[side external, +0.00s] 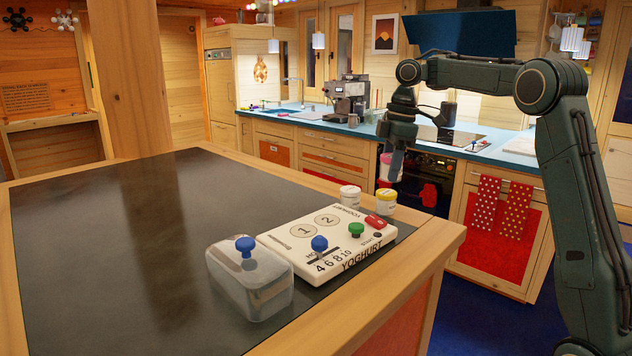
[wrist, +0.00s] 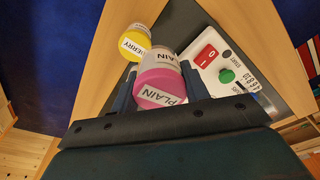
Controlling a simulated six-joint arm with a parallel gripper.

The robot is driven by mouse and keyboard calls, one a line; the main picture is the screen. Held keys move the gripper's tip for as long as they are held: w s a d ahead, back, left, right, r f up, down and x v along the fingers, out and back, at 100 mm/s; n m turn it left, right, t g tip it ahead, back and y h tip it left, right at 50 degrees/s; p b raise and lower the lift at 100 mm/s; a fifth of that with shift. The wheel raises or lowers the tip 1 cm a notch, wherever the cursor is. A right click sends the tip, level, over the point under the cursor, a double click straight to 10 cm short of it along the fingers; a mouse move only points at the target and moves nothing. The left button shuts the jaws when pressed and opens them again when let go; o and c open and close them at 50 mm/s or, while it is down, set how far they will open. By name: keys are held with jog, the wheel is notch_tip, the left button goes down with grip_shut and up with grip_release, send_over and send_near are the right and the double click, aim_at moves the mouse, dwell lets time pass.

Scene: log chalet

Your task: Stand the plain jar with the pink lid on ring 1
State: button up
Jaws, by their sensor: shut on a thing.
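The plain jar with the pink lid is between the fingers of my gripper (side external: 392,160), which is shut on it. In the side view the pink jar (side external: 385,168) is held in the air, partly hidden by a finger. In the wrist view its pink lid (wrist: 160,82) faces the camera and reads PLAIN. Ring 1 (side external: 303,231) is marked on the white yoghurt maker (side external: 285,248), beside ring 2 (side external: 328,219). Both rings are bare. My gripper is to the right of and above them. The rings do not show in the wrist view.
A white-lidded jar (side external: 349,197) and a yellow-lidded jar (side external: 386,202) stand behind the maker. A clear cover with a blue knob (side external: 250,280) stands at its front left. A blue slider (side external: 319,243), green button (side external: 356,229) and red switch (side external: 375,221) rise from the maker. The dark worktop's left is free.

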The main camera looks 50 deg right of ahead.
jog(key=w+a, duration=0.5)
jog(key=a, duration=0.7)
jog(key=r+m, duration=0.1)
send_over(300, 230)
jog(key=shift+s+d, duration=0.1)
jog(key=shift+s, duration=0.15)
jog(key=shift+f, duration=0.1)
jog(key=shift+f, duration=3.9)
jog(key=shift+f, duration=0.1)
jog(key=o, duration=1.1)
jog(key=shift+c, duration=0.2)
